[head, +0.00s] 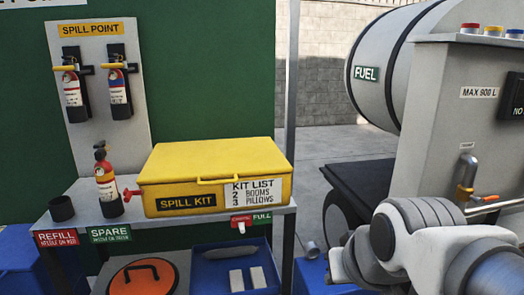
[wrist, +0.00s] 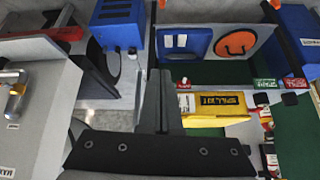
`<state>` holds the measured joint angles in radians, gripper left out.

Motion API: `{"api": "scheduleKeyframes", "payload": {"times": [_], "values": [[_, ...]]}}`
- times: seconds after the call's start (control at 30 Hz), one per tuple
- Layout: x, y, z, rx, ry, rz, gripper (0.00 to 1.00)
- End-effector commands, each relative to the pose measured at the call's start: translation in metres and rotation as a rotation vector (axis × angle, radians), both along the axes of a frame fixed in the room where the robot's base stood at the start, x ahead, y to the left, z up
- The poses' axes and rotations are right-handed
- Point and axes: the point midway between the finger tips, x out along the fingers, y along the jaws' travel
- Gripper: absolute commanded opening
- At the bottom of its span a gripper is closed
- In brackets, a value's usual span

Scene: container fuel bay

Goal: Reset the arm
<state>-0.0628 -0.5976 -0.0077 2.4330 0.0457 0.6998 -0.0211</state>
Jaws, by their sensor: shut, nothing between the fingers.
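My gripper (wrist: 160,102) shows in the wrist view with its two dark fingers together and nothing between them. It points over the scene, with the yellow spill kit box beyond it to the right. In the head view my arm (head: 425,245) is folded at the lower right, in front of the grey fuel unit. The fingers do not show in the head view.
A yellow spill kit (head: 215,170) and a spare extinguisher (head: 106,185) stand on the grey shelf (head: 80,198). Two extinguishers hang on the spill point board (head: 105,130). The fuel tank unit (head: 437,130) is close on the right. A blue tray (head: 205,258) sits below.

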Motion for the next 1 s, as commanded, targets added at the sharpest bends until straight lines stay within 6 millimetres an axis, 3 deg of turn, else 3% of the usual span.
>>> {"api": "scheduleKeyframes", "payload": {"times": [0.1,0.2,0.23,0.8,1.0], "values": [[-0.041,-0.015,-0.008,-0.026,0.064,-0.038,0.00],[-0.069,-0.025,-0.009,-0.043,0.117,-0.068,0.00],[-0.066,-0.024,0.005,-0.042,0.116,-0.064,0.00],[-0.064,-0.023,0.144,-0.040,0.115,-0.060,0.00],[-0.064,-0.023,0.180,-0.040,0.115,-0.060,0.00]]}}
